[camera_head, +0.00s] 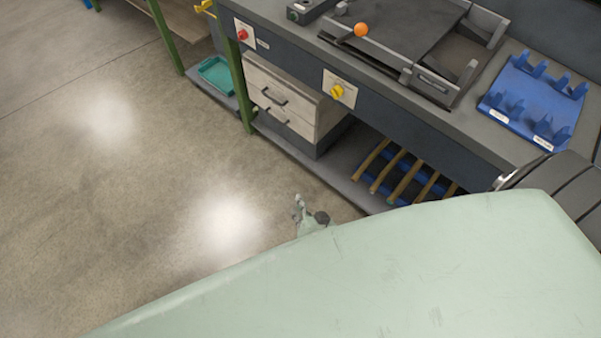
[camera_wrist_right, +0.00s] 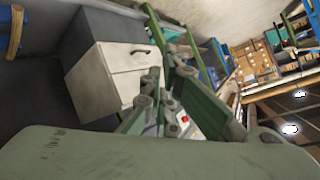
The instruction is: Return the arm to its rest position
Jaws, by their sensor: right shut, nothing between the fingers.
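My right gripper (camera_head: 300,205) shows small in the head view, beyond a large pale green surface that covers the lower part of the picture and hides most of the arm. It is over bare floor, left of the workbench and apart from it. In the right wrist view its grey-green fingers (camera_wrist_right: 163,78) are shut with nothing between them. A drawer cabinet (camera_wrist_right: 118,68) stands behind them there. My left gripper is not in the head view.
The concrete floor (camera_head: 120,180) at left is clear.

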